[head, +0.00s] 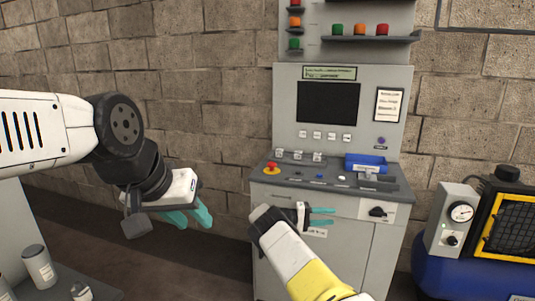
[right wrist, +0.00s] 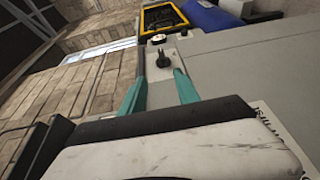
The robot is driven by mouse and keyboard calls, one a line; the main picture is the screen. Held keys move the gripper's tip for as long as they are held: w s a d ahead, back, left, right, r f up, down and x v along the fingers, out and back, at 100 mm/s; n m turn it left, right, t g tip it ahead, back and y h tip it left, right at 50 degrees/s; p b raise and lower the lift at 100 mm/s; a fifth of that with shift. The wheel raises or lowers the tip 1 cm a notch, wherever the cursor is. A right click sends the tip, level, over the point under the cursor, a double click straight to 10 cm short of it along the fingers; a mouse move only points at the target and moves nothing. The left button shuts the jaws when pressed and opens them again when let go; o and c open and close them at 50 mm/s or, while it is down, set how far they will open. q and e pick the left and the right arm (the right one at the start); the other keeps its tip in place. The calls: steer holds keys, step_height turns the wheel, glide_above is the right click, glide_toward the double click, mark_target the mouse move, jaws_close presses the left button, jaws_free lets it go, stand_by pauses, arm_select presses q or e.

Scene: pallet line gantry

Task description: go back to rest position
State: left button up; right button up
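My left gripper (head: 190,217) hangs at the left of the head view, its teal fingers spread a little apart with nothing visible between them. My right gripper (head: 322,216) is in front of the grey control console (head: 275,220), near its front edge. Its teal fingers are apart and empty. In the right wrist view, the right gripper (right wrist: 158,82) also shows two separated fingers, with a grey panel and a black knob (right wrist: 163,60) visible beyond them. Whether the right gripper touches the console cannot be told.
A blue compressor with a gauge (head: 461,212) stands at the right. Grey canisters (head: 39,267) stand at the lower left. Floor shows between them and the console.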

steer(key=s+d+r+m+g+y, duration=0.1)
steer(key=s+d+r+y, duration=0.2)
steer(key=s+r+y, duration=0.45)
steer(key=s+d+r+m+g+y, duration=0.2)
steer(key=s+d+r+y, duration=0.25)
steer(key=r, duration=0.55)
steer(key=s+a+r+n+t+y, duration=0.1)
steer(key=s+a+r, duration=0.3)
steer(key=s, duration=0.6)
steer(key=s+a+r+n+t+y, duration=0.1)
steer(key=s+a+r+t+y, duration=0.3)
steer(key=s+a, duration=0.3)
steer(key=s+a+r+n+t+y, duration=0.1)
steer(key=s+a+r, duration=0.4)
steer(key=s, duration=0.9)
steer(key=shift+s+a+t+y, duration=0.2)
steer(key=shift+a+t+y, duration=0.3)
steer(key=shift+t+y, duration=0.5)
steer(key=shift+w, duration=0.1)
steer(key=shift+c, duration=0.2)
